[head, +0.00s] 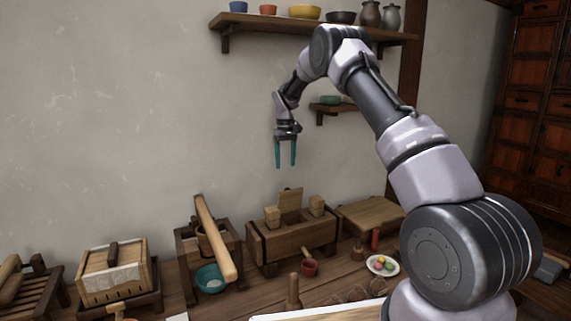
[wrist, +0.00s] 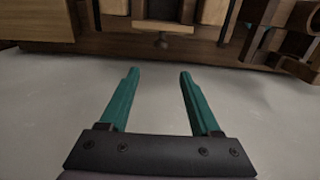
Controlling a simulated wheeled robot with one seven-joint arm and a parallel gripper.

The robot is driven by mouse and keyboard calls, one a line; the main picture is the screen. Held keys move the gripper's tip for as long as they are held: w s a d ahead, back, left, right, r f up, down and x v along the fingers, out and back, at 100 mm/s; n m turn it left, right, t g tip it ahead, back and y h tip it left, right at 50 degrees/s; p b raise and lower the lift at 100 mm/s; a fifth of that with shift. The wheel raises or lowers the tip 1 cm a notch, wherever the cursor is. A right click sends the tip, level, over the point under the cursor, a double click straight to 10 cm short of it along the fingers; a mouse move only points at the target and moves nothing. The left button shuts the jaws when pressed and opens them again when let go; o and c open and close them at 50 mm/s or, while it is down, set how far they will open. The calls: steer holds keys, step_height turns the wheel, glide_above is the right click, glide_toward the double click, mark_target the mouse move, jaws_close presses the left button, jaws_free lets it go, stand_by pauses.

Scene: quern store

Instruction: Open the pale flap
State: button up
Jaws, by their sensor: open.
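I cannot tell for certain which part is the pale flap. A pale wooden board (head: 290,203) stands upright, slightly tilted, between two pale blocks on a dark-banded wooden box (head: 292,240) in the middle of the bench. A slatted box (head: 112,272) at the left has a pale top with a dark handle and a whitish sheet over its front. My gripper (head: 286,166) is open and empty, fingers down, in the air above the middle box and apart from it. In the wrist view the open teal fingers (wrist: 156,73) have nothing between them; wooden parts show beyond, cut off.
A wooden mortar frame (head: 190,252) with a slanting beam and a teal bowl (head: 210,279) stand left of the middle box. Shelves (head: 300,25) hang above; the air around my gripper is free.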

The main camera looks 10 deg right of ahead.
steer(key=s, duration=0.2)
glide_toward(288, 199)
steer(key=w+f, duration=0.1)
steer(key=f, duration=0.1)
steer(key=w+f, duration=0.1)
steer(key=f, duration=0.1)
steer(key=w+f, duration=0.1)
steer(key=f, duration=0.1)
steer(key=shift+w+d+f, duration=0.15)
steer(key=shift+d+f, duration=0.05)
steer(key=shift+f, duration=0.05)
jaws_close()
stand_by(1.2)
